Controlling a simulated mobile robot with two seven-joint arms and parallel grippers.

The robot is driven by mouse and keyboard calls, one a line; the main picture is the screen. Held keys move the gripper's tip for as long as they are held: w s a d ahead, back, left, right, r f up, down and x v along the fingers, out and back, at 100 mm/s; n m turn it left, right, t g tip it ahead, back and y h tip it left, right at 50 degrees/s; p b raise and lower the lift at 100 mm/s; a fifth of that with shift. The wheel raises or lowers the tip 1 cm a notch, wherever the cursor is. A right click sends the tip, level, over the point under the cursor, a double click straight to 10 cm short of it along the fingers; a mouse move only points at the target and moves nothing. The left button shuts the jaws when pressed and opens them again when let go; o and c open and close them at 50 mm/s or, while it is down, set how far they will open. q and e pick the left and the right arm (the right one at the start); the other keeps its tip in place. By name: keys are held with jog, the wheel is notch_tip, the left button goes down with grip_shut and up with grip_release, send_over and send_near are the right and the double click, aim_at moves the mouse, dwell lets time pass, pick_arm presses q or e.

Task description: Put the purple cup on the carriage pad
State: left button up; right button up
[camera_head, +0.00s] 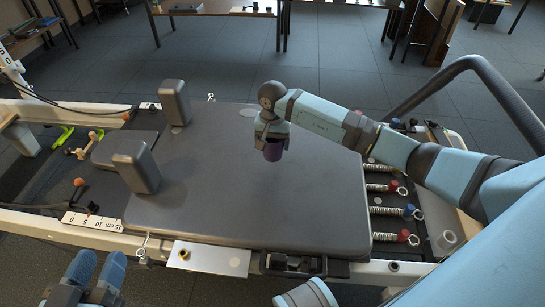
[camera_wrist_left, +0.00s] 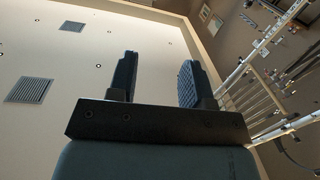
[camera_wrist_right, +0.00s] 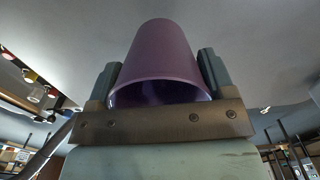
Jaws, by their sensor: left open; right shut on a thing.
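The purple cup (camera_head: 273,151) is in my right gripper (camera_head: 271,143), over the middle of the carriage pad (camera_head: 230,207) in the head view. In the right wrist view the cup (camera_wrist_right: 163,60) sits between both fingers of the right gripper (camera_wrist_right: 158,80), its open end toward the palm. The grey pad surface (camera_wrist_right: 250,40) fills the view beyond the cup. I cannot tell whether the cup's base touches the pad. My left gripper (camera_head: 98,272) is at the lower left, off the pad. In the left wrist view its fingers (camera_wrist_left: 160,80) are apart with nothing between them.
Two upright shoulder blocks (camera_head: 136,173) (camera_head: 174,102) and a headrest (camera_head: 122,150) stand at the pad's left. Springs with coloured ends (camera_head: 390,210) lie at its right. A black curved bar (camera_head: 490,75) rises at the right. The pad around the cup is bare.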

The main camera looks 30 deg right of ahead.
aim_at(273, 152)
notch_tip(273, 152, down, 5)
jog(key=shift+r+b, duration=0.2)
jog(key=shift+b, duration=0.7)
jog(key=shift+f, duration=0.25)
jog(key=o, duration=0.9)
jog(key=shift+r, duration=0.2)
notch_tip(273, 152, up, 4)
jog(key=shift+w+r+p, duration=0.1)
jog(key=shift+r+p, duration=0.15)
jog(key=shift+p, duration=0.95)
pick_arm(q)
jog(key=p, duration=0.1)
jog(key=s+r+n+p, duration=0.1)
jog(key=shift+d+r+n+p, duration=0.3)
jog(key=shift+p, duration=0.1)
pick_arm(e)
notch_tip(273, 152, up, 8)
jog(key=shift+f, duration=0.25)
pick_arm(q)
jog(key=shift+r, duration=0.1)
jog(key=shift+s, duration=0.1)
pick_arm(e)
jog(key=shift+s+f, duration=0.1)
jog(key=shift+s, duration=0.1)
